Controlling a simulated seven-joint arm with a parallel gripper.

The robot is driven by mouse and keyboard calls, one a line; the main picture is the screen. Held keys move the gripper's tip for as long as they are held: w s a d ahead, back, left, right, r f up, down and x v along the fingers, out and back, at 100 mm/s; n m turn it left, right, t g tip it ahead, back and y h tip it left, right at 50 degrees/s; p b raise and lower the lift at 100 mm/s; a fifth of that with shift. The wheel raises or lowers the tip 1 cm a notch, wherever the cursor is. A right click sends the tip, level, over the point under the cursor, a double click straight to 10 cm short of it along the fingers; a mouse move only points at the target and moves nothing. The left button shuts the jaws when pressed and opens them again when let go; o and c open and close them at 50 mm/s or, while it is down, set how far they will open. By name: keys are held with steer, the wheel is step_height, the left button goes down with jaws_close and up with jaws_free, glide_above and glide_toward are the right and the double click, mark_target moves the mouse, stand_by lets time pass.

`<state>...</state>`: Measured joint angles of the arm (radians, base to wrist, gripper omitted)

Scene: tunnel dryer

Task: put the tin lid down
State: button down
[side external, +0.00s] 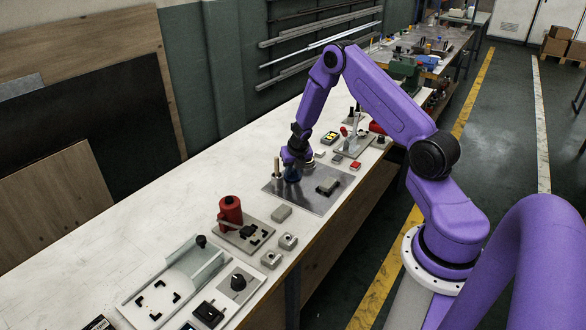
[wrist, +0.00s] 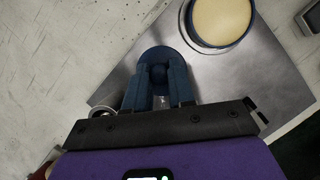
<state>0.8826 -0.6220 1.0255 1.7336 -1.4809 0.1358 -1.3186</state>
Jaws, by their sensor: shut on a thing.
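My gripper (wrist: 160,78) is shut on the knob of the round blue tin lid (wrist: 160,54) in the wrist view. The lid is over the edge area of a grey metal plate (wrist: 125,88); I cannot tell whether it touches the plate. A round tin (wrist: 220,20) with a blue rim and a cream top stands on the plate, up and right of the lid and apart from it. In the side external view my gripper (side external: 292,166) is low over the plate (side external: 310,198), with a blue round shape (side external: 292,175) under it; which blue piece this is I cannot tell.
A pale post (side external: 276,168) stands left of my gripper. A grey block (side external: 327,186) sits on the plate to its right. A red cylinder on a base (side external: 230,211) and small grey blocks (side external: 281,213) lie nearer.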

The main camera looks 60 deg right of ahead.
steer(key=shift+f, duration=0.15)
steer(key=c, duration=1)
jaws_free()
steer(key=shift+o, duration=0.2)
